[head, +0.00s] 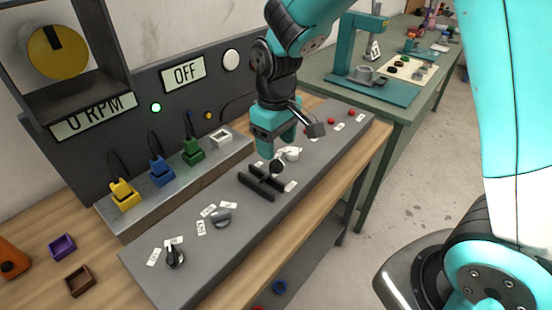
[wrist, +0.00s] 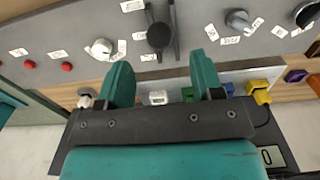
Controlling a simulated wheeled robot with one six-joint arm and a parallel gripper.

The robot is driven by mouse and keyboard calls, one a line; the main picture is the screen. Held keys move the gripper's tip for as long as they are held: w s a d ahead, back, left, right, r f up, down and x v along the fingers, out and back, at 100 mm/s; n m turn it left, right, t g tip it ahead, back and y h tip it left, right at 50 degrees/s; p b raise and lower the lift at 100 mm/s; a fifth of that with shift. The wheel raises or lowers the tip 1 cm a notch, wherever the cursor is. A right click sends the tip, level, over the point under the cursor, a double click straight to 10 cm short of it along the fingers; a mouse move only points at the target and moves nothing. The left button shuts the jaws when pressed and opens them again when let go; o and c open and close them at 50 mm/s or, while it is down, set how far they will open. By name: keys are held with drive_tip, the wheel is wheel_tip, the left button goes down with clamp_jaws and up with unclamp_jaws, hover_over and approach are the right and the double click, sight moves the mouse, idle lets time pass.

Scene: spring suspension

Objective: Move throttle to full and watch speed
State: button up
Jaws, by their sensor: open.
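The throttle lever, a black round knob (head: 277,167), stands between two dark guide rails (head: 262,183) on the grey sloped panel. In the wrist view the knob (wrist: 158,35) lies ahead of the fingertips, roughly centred between them. My gripper (head: 273,147) is open and empty, just above and behind the lever in the head view; no contact shows. Its two teal fingers also show in the wrist view (wrist: 160,75). The speed display (head: 92,117) reads 0 RPM, partly covered by the dark frame above it. A second display (head: 184,73) reads OFF.
A grey rotary knob (head: 221,217), a black knob (head: 175,255) and a white knob (head: 292,153) flank the lever. Red buttons (head: 331,121) sit farther right. Yellow (head: 123,195), blue (head: 161,171) and green (head: 192,151) plugs stand on the ledge behind. A green lamp (head: 156,107) is lit.

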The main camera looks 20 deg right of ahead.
sight(276, 164)
wheel_tip(276, 164, down, 6)
drive_tip(key=shift+r, duration=0.1)
clamp_jaws()
drive_tip(key=shift+p, duration=0.3)
